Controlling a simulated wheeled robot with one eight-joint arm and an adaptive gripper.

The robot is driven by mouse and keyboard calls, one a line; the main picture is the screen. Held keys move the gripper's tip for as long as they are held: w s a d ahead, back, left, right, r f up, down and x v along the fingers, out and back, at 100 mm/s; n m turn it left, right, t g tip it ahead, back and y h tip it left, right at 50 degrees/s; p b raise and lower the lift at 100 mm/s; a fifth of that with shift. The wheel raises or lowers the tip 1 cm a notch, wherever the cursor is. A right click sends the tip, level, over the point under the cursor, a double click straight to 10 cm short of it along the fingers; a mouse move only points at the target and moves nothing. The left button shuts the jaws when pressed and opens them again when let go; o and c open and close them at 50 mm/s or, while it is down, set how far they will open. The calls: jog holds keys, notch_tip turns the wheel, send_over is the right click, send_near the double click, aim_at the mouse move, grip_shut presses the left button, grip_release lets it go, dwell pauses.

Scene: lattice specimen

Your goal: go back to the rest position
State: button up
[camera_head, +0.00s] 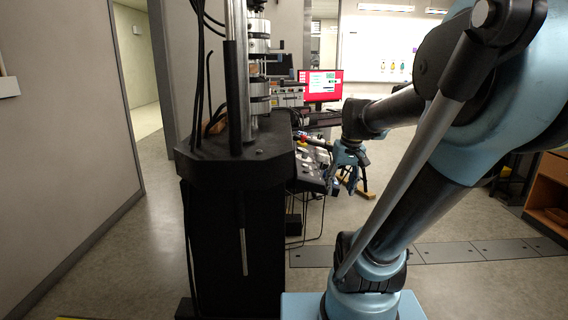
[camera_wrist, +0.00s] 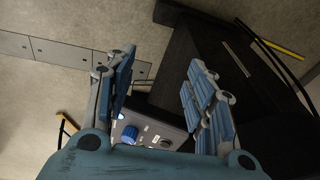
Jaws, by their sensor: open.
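My gripper (camera_head: 347,170) hangs in the middle of the head view, to the right of a black test machine. In the wrist view its two blue fingers (camera_wrist: 158,95) stand wide apart with nothing between them, so it is open and empty. Beyond the fingers, a control panel with a blue knob (camera_wrist: 130,133) shows in the wrist view. My blue arm fills the right side of the head view.
The black test machine (camera_head: 235,165) with upright columns stands left of my arm, cables hanging beside it. A red-screened monitor (camera_head: 322,84) is behind. A wooden cabinet (camera_head: 548,190) stands at the right edge. Bare floor (camera_head: 460,285) shows at the front right.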

jog(key=s+f+h, duration=0.1)
jog(key=s+f, duration=0.9)
jog(key=s, duration=0.1)
jog(key=shift+s+d+f+m, duration=0.2)
jog(key=shift+s+d+m, duration=0.1)
jog(key=shift+d, duration=0.15)
jog(key=shift+w+f, duration=0.2)
jog(key=shift+w, duration=0.25)
dwell(1.1)
jog(key=shift+c, duration=0.4)
